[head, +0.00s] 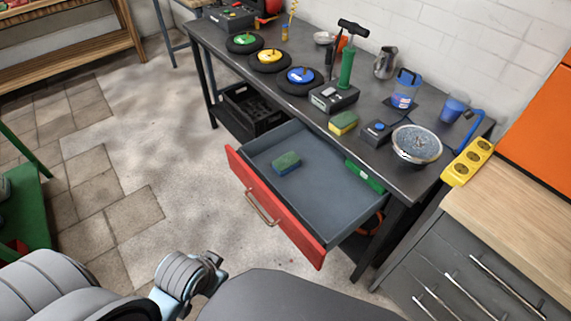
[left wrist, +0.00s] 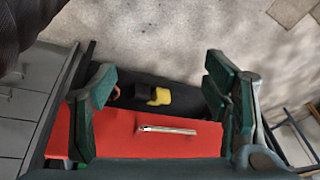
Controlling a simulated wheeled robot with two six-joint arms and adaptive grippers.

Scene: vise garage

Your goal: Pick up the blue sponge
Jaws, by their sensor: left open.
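The blue sponge (head: 286,163), blue with a green top layer, lies flat inside the open drawer (head: 322,184) of the workbench, towards its left side. My left gripper (left wrist: 158,78) shows in the left wrist view with its two dark green fingers spread apart and nothing between them. The red drawer front (left wrist: 125,134) and its metal handle (left wrist: 167,130) lie beyond the fingers. The sponge is not visible in that view. In the head view my left arm is at the bottom left, well short of the drawer, and its fingers cannot be made out. My right gripper is out of view.
A yellow sponge with a green top (head: 343,122) lies on the bench (head: 370,108). A green box (head: 365,176) is at the drawer's right wall. The floor (head: 200,165) before the drawer is clear.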

